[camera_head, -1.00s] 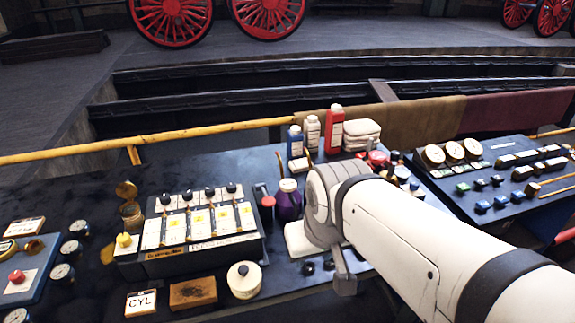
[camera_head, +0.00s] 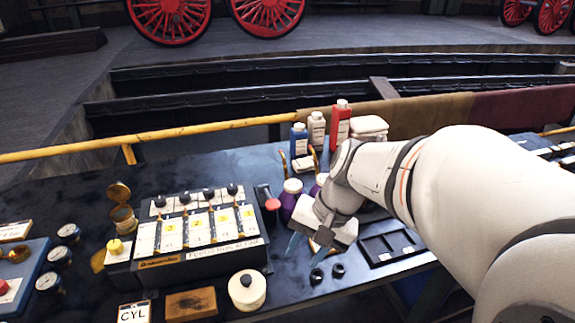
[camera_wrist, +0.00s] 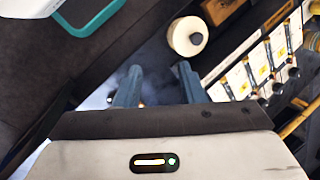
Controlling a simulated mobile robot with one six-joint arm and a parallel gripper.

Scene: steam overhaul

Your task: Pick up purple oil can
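A purple oil can (camera_head: 289,203) with a white top and a thin brass spout stands upright on the dark workbench, right of the lever box. A second purple can (camera_head: 319,184) shows just right of it, partly hidden by my wrist. My gripper (camera_head: 307,248) is in front of the cans, on the near side, with its blue-grey fingers pointing down. In the wrist view my gripper (camera_wrist: 158,82) has its two fingers apart with nothing held between them. I cannot make out either purple can in the wrist view.
The lever box (camera_head: 195,238) and a red-capped cylinder (camera_head: 272,210) stand left of the can. Blue, white and red bottles (camera_head: 340,124) stand behind. A black tray (camera_head: 390,247) lies right.

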